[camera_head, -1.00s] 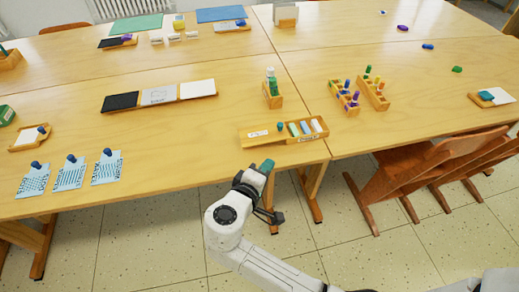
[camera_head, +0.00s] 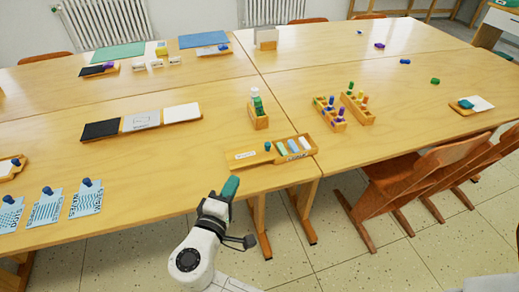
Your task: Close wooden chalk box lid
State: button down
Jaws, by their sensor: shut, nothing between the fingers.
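The wooden chalk box (camera_head: 312,150) lies at the near edge of the table, with several pale and green chalk sticks showing in its right part. Its lid (camera_head: 238,161), a flat wooden piece with a white label and a small teal knob (camera_head: 267,146), extends to the left, leaving the chalk uncovered. My gripper (camera_head: 230,187) has teal fingertips, shut and empty. In the picture it is below and slightly left of the lid, in front of the table edge, apart from the box.
A wooden holder with green bottle (camera_head: 258,119) stands behind the box. Two marker racks (camera_head: 356,111) stand to the right. A tray of cards (camera_head: 141,123) and several blue-knobbed cards (camera_head: 86,200) lie left. Wooden chairs (camera_head: 410,185) stand at the right front.

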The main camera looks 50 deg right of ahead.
send_near(260, 158)
jog(key=w+d, duration=0.1)
jog(key=w+d+r, duration=0.1)
jog(key=w+d, duration=0.1)
jog(key=w+d+r, duration=0.1)
jog(key=w, duration=0.1)
jog(key=shift+w+d+r, duration=0.2)
jog(key=shift+d, duration=0.2)
jog(key=d, duration=0.1)
jog(key=s+d, duration=0.1)
jog(key=d, duration=0.1)
jog(key=shift+d+f+p, duration=0.15)
jog(key=shift+p, duration=0.25)
jog(key=shift+s+d+f, duration=0.1)
jog(key=shift+s+d, duration=0.05)
jog(key=shift+d, duration=0.3)
jog(key=shift+s+d, duration=0.1)
jog(key=shift+d, duration=0.05)
jog(key=s+d, duration=0.2)
jog(key=d, duration=0.2)
jog(key=s+d+b, duration=0.1)
jog(key=s+d, duration=0.4)
jog(key=d, duration=0.2)
jog(key=shift+s+d+b, duration=0.25)
jog(key=shift+d+b, duration=0.1)
jog(key=shift+d, duration=0.05)
